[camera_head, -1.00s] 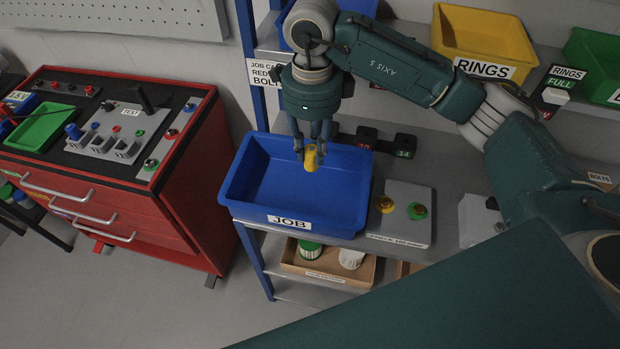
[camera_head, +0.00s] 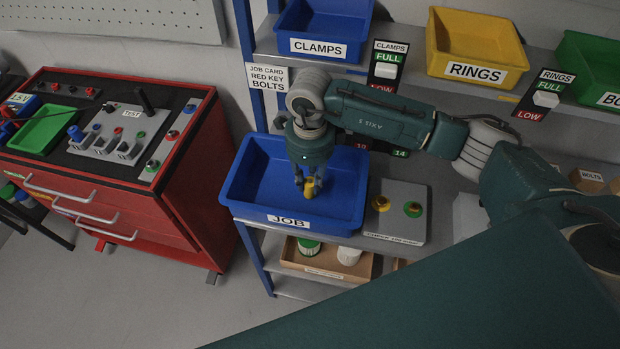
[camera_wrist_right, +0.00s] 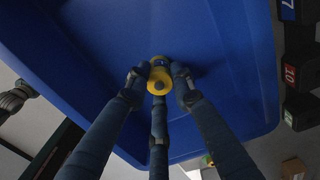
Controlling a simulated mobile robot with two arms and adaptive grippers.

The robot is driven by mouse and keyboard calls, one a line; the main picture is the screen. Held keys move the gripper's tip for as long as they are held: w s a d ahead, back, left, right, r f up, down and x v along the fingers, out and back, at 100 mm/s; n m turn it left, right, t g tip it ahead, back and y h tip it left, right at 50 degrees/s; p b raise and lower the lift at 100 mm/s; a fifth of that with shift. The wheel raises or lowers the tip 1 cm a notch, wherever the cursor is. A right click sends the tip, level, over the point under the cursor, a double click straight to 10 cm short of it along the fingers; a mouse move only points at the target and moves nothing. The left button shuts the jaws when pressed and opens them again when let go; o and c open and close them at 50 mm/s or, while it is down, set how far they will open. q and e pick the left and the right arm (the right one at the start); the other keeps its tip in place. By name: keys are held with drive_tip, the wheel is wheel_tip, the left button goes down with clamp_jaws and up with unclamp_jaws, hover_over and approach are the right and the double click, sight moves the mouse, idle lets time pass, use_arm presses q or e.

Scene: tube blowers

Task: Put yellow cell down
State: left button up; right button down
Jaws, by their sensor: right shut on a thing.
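The yellow cell (camera_head: 309,187) is a small yellow cylinder between the fingertips of my right gripper (camera_head: 309,182). The gripper points down into the blue JOB bin (camera_head: 240,192), and its fingers are shut around the cell. In the right wrist view the cell (camera_wrist_right: 159,79) shows end-on between the three fingers of the gripper (camera_wrist_right: 159,82), with the blue bin (camera_wrist_right: 225,50) behind it. I cannot tell whether the cell touches the bin floor. My left gripper is not in view.
A panel with yellow and green knobs (camera_head: 398,222) stands right of the bin. The CLAMPS bin (camera_head: 318,46) and RINGS bin (camera_head: 474,72) are on the upper shelf. A red cabinet (camera_head: 170,180) with a test panel stands to the left. The JOB bin's floor looks otherwise clear.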

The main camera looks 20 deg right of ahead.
sight(310, 180)
drive_tip(key=shift+f, duration=0.1)
drive_tip(key=c, duration=1.5)
unclamp_jaws()
drive_tip(key=shift+r, duration=0.4)
wheel_tip(310, 180, up, 12)
drive_tip(key=b, duration=0.3)
drive_tip(key=shift+f, duration=0.25)
drive_tip(key=shift+r, duration=0.1)
